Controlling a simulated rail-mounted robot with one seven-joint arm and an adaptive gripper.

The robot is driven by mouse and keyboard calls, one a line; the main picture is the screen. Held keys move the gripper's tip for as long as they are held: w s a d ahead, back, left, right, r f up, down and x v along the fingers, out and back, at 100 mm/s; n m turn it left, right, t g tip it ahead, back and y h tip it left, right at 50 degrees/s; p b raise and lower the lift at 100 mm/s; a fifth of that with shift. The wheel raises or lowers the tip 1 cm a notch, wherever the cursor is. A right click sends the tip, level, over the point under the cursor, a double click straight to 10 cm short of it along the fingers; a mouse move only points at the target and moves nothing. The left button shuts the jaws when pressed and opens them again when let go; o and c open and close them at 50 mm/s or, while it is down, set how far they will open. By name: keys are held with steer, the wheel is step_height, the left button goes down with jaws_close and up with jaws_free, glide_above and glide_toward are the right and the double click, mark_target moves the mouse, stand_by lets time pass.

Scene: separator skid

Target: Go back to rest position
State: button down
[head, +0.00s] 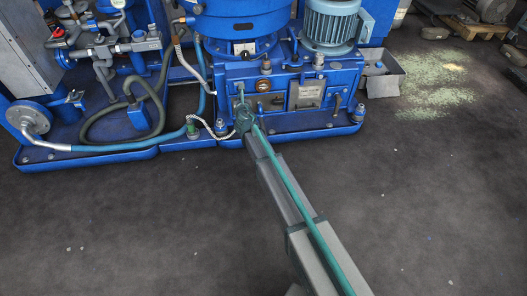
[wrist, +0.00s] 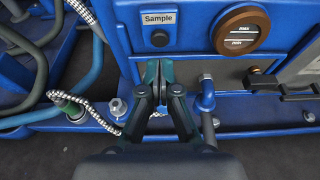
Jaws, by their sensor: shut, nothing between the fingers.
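My gripper (wrist: 158,75) is shut and empty in the wrist view, its fingertips together in front of the blue separator housing (wrist: 190,65). It points at the panel below the label "Sample" (wrist: 159,18) and its dark button (wrist: 160,38). In the head view my arm reaches forward from the lower right, and my gripper (head: 243,112) is at the front of the blue housing (head: 225,88). I cannot tell whether the fingertips touch the panel. A blue fitting (wrist: 206,95) with a pipe is close to the right of the fingers.
A round brown-rimmed gauge (wrist: 241,30) and a black handle (wrist: 280,88) are right of the gripper. A braided hose (wrist: 70,100) runs at left. The blue skid base edge (head: 100,160) borders clear dark floor (head: 120,230). A grey motor (head: 335,22) stands behind.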

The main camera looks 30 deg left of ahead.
stand_by(0.6)
